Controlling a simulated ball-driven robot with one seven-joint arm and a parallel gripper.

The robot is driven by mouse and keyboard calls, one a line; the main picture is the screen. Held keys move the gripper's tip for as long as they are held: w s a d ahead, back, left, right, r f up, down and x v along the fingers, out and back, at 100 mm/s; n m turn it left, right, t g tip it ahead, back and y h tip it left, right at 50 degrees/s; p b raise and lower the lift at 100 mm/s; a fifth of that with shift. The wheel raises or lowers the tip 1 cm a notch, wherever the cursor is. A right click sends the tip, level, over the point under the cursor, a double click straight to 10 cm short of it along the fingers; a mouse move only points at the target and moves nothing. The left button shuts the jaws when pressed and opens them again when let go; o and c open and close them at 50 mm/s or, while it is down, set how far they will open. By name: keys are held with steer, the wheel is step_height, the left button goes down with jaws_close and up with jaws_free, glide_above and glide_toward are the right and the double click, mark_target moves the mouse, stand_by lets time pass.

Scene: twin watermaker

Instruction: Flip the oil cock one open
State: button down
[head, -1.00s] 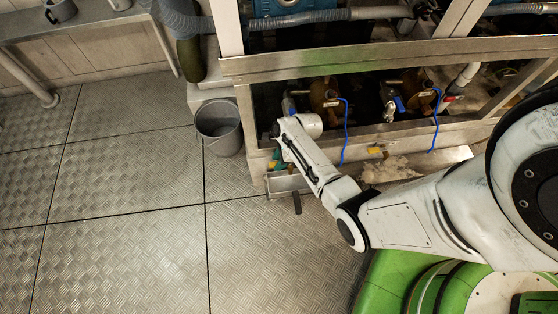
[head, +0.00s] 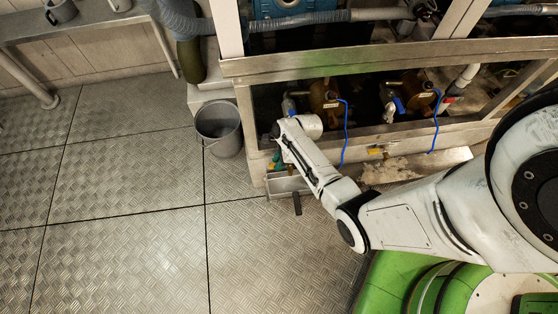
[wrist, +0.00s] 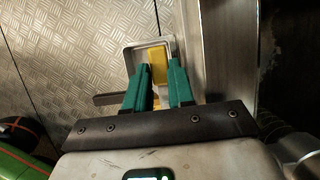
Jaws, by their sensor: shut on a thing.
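The oil cock's yellow handle (wrist: 158,66) shows in the wrist view, above a small metal tray (wrist: 131,56). My gripper (wrist: 162,70) has its two green fingers on either side of the handle and is shut on it. The cock's body is hidden. In the head view my gripper (head: 277,166) is low at the left end of the machine frame, partly covered by my white wrist. The yellow handle it holds is not clear there. A second yellow handle (head: 376,152) sits farther right along the frame's lower edge, apart from my gripper.
A grey bucket (head: 219,128) stands on the floor left of the frame. Metal frame rails (head: 400,55) run above and behind my gripper. Blue cables (head: 345,130) hang over the frame's front. The metal plate floor (head: 120,240) to the left is clear.

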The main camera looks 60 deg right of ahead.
steer(key=shift+a+r+n+p, duration=0.1)
steer(key=shift+r+n+p, duration=0.05)
steer(key=shift+n+p, duration=0.35)
steer(key=shift+s+a+n+g+y+p, duration=0.15)
steer(key=shift+s+n+g+y, duration=0.1)
steer(key=shift+n, duration=0.25)
steer(key=shift+s+a+n+g+y+p, duration=0.15)
steer(key=shift+n+g, duration=0.1)
steer(key=shift+n, duration=0.25)
steer(key=c, duration=1.2)
jaws_free()
steer(key=shift+c, duration=0.2)
steer(key=s+a+r+p, duration=0.4)
steer(key=s+r+p, duration=0.5)
steer(key=s+r, duration=0.3)
steer(key=shift+s+r, duration=0.35)
steer(key=shift+s, duration=0.3)
